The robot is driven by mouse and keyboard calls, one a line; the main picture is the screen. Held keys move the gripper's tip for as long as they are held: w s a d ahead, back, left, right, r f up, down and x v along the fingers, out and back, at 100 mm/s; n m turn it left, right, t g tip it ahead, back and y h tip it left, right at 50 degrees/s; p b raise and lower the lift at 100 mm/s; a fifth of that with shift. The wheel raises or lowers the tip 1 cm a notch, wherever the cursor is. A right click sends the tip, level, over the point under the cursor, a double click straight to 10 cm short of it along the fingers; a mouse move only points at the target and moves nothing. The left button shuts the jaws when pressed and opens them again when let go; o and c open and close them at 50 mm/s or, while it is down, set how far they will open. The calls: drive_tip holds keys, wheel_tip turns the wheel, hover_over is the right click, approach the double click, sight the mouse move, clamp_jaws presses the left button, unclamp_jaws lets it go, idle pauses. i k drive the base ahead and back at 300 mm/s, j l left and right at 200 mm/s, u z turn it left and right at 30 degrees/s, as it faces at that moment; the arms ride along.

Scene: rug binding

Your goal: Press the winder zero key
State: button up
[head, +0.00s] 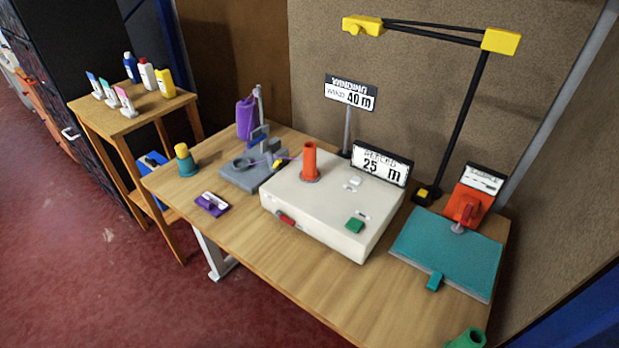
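The winder is a white box (318,218) on the wooden table, with an orange spool (310,160) standing upright on its top. A small white key (355,181) sits on the top towards the back right. A green key (355,225) is near the front right corner, with a small white label by it. A red switch (287,219) is on the front edge. The key labels are too small to read, so I cannot tell which is the zero key. A display (383,163) behind the box reads 25 m. My gripper is not in view.
A sign (350,92) reads 40 m. A black lamp arm with yellow ends (500,41) reaches above the table. A teal mat (450,250) with an orange device (468,205) lies right. A grey fixture (250,172) stands left. The table front (300,270) is clear.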

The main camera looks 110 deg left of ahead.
sight(355, 180)
drive_tip(key=u, duration=2.6)
